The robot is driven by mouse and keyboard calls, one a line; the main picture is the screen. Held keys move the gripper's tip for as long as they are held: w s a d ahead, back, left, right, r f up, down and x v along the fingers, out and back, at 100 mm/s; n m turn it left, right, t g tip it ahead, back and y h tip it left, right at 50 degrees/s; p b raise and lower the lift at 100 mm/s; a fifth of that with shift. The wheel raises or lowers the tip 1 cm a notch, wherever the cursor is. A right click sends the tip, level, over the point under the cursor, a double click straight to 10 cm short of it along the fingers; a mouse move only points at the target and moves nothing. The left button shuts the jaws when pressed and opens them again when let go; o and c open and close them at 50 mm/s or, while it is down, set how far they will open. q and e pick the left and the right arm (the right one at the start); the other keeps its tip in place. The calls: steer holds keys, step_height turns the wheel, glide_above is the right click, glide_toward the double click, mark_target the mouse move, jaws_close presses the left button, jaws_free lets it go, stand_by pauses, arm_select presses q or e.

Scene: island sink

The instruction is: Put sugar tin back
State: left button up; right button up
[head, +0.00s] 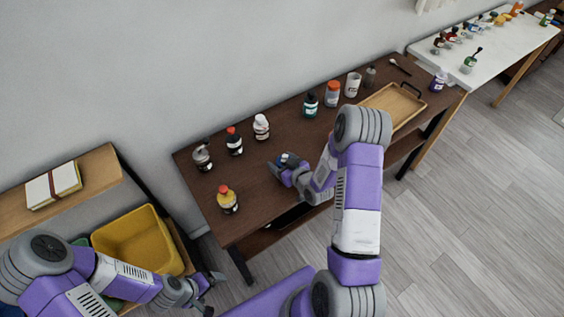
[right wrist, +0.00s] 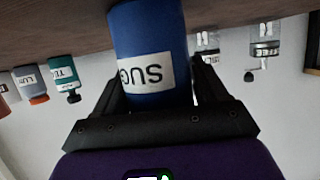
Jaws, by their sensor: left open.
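The sugar tin (right wrist: 148,35) is a blue cylinder with a white label reading "SUG", upside down in the right wrist view. In the head view only a small blue part of the tin (head: 290,159) shows at my right gripper (head: 284,168), over the brown table. My right gripper's fingers (right wrist: 153,92) lie against both sides of the tin. Whether the tin's base touches the table is cut off. My left gripper (head: 213,286) is open and empty, low at the left beside the yellow bin.
The brown table (head: 285,132) carries several bottles and jars along its back, a yellow bottle (head: 227,198) at its near left, and a wooden tray (head: 395,104) at its right. A yellow bin (head: 140,240) stands left. A white table (head: 488,52) stands beyond.

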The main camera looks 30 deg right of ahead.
steer(key=o, duration=0.3)
steer(key=shift+r, duration=0.1)
steer(key=shift+r+p, duration=0.2)
steer(key=shift+p, duration=0.15)
steer(key=p+v, duration=0.1)
steer(key=v, duration=1.1)
steer(key=shift+f, duration=0.2)
